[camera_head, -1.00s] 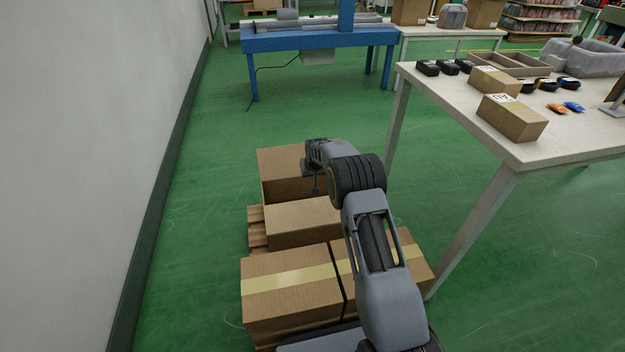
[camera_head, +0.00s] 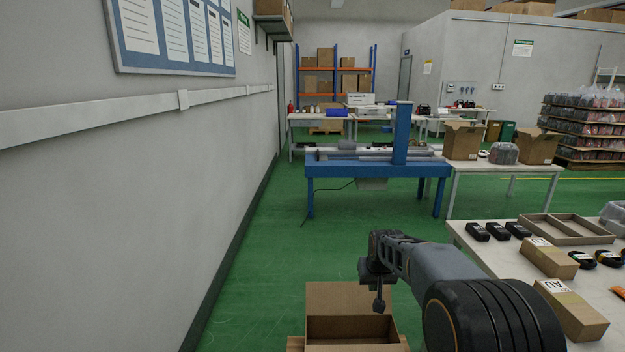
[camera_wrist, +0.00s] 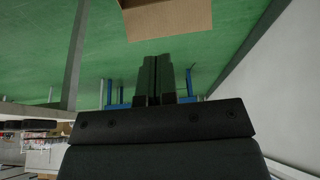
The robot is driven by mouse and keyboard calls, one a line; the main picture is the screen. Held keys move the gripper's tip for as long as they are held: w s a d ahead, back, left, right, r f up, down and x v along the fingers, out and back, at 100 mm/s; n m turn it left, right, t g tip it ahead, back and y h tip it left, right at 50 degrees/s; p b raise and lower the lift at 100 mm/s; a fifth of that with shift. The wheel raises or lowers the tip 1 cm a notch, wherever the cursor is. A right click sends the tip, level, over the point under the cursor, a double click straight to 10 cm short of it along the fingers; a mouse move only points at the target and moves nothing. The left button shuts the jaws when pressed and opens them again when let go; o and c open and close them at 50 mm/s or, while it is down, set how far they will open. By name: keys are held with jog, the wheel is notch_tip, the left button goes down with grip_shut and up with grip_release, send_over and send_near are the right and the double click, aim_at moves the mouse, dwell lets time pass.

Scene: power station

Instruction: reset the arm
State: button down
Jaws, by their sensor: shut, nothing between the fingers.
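My arm rises from the lower right in the head view and is bent, with its end above an open cardboard box. My gripper (camera_wrist: 153,78) shows in the wrist view with its two dark fingers together and nothing between them. In the head view the arm's end hangs just over the box's back side, and the fingertips are hard to make out there. Part of a cardboard box also shows at the top of the wrist view (camera_wrist: 168,18), apart from the fingers.
A white table (camera_head: 470,238) with small boxes and black items stands close on the right. A grey wall (camera_head: 120,220) runs along the left. A blue bench (camera_head: 375,168) stands ahead. Green floor (camera_head: 270,260) lies clear between wall and boxes.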

jog(key=s+r+p, duration=1.8)
jog(key=s+r, duration=0.6)
jog(key=s, duration=0.3)
jog(key=shift+s+a+r+g+p, duration=0.2)
jog(key=shift+s+r+g+p, duration=0.05)
jog(key=shift+g+p, duration=0.1)
